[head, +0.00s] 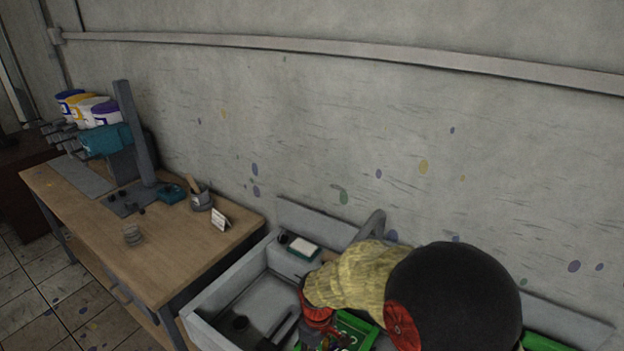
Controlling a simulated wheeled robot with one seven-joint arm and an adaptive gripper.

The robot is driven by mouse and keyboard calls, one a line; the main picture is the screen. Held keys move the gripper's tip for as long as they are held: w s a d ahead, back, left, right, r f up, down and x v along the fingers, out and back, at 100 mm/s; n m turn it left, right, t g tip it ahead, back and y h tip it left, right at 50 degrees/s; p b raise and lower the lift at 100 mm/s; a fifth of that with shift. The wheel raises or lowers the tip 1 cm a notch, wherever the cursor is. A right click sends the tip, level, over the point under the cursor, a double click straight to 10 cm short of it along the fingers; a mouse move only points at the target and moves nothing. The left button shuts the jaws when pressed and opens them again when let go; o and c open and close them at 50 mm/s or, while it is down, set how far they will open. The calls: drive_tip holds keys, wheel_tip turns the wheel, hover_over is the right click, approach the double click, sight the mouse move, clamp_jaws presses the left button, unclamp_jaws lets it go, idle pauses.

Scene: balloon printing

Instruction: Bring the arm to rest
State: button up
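My arm shows at the bottom right, with a large dark round joint, a tan sleeve and red parts. It reaches down over the grey sink. My gripper (322,341) is at its lower end, at the bottom edge of the view, over or beside a green tray (357,326). The arm covers much of it, and its fingers are too small and dark to tell open from shut. I cannot tell whether it touches the tray or holds anything.
A wooden table (100,215) on the left bears a teal printing machine (105,140), paint buckets (95,108), a tool cup (201,199), a small sign (221,219) and a glass jar (132,234). The grey sink (215,335) has a tap (374,224) behind. A wall stands close behind.

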drive_tip(key=s+d+r+m+t+b, duration=0.1)
drive_tip(key=s+d+r+m+t, duration=0.1)
drive_tip(key=s+d+r, duration=0.3)
drive_tip(key=s+d+r+m+t+b, duration=0.1)
drive_tip(key=s+d+r+m, duration=0.3)
drive_tip(key=r, duration=0.8)
drive_tip(key=s+d+r+m+t+b, duration=0.1)
drive_tip(key=s+d+r+m+t, duration=0.2)
drive_tip(key=s+d+r, duration=0.4)
drive_tip(key=shift+s+d+r+m+b, duration=0.4)
drive_tip(key=shift+d+r+m, duration=0.1)
drive_tip(key=shift+d+r, duration=0.2)
